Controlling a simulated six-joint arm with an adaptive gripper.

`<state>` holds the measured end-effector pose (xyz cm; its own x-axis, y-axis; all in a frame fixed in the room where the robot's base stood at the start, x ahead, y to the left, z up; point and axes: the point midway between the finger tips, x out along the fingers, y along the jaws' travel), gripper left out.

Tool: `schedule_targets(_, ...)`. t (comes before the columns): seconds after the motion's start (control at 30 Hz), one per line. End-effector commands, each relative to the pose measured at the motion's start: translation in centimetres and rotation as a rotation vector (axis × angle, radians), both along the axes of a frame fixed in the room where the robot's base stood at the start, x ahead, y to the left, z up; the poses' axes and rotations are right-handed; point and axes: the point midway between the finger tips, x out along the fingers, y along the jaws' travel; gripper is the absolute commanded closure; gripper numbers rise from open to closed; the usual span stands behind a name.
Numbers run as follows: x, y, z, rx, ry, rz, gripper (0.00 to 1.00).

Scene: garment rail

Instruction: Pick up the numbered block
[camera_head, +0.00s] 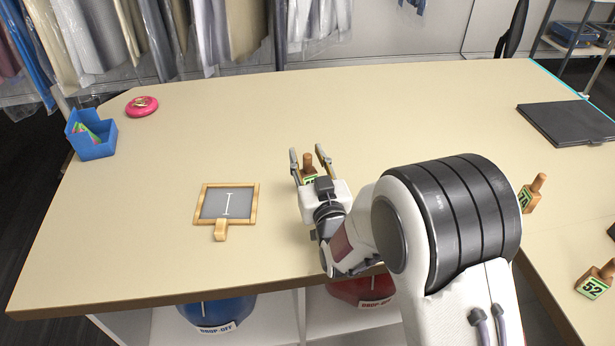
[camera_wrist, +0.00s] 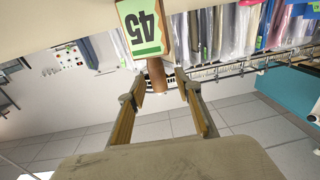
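The numbered block (camera_head: 308,179) stands on the table just past my gripper, its wooden peg upright between the finger ends. The wrist view shows the block's green label (camera_wrist: 144,28) with an upside-down 45 and the brown peg (camera_wrist: 156,74) pointing toward me. My gripper (camera_head: 308,152) is open, one finger on each side of the peg with gaps visible. The open fingers also show in the wrist view (camera_wrist: 157,95). In the head view the gripper partly hides the block's lower part.
A wood-framed grey board (camera_head: 211,205) lies left of my gripper. Two more pegged blocks, one (camera_head: 526,201) marked 76 and one (camera_head: 594,288) marked 52, are at the right. A blue box (camera_head: 92,147), a pink round item (camera_head: 142,107) and a dark flat case (camera_head: 567,124) sit farther off.

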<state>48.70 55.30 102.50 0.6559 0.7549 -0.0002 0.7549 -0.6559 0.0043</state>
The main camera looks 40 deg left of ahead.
Motion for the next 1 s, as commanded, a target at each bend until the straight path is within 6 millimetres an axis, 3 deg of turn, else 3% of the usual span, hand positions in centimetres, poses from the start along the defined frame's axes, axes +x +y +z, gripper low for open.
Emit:
schedule_targets(0.13, 0.0, 0.0, 0.0, 0.000, 0.000, 0.000, 0.66)
schedule_targets(0.27, 0.0, 0.0, 0.0, 0.000, 0.000, 0.000, 0.97)
schedule_targets(0.3, 0.0, 0.0, 0.0, 0.000, 0.000, 0.000, 1.00)
schedule_targets(0.77, 0.0, 0.0, 0.3, 0.001, -0.001, 0.000, 1.00)
schedule_targets(1.0, 0.0, 0.0, 1.9, 0.002, -0.002, 0.000, 1.00)
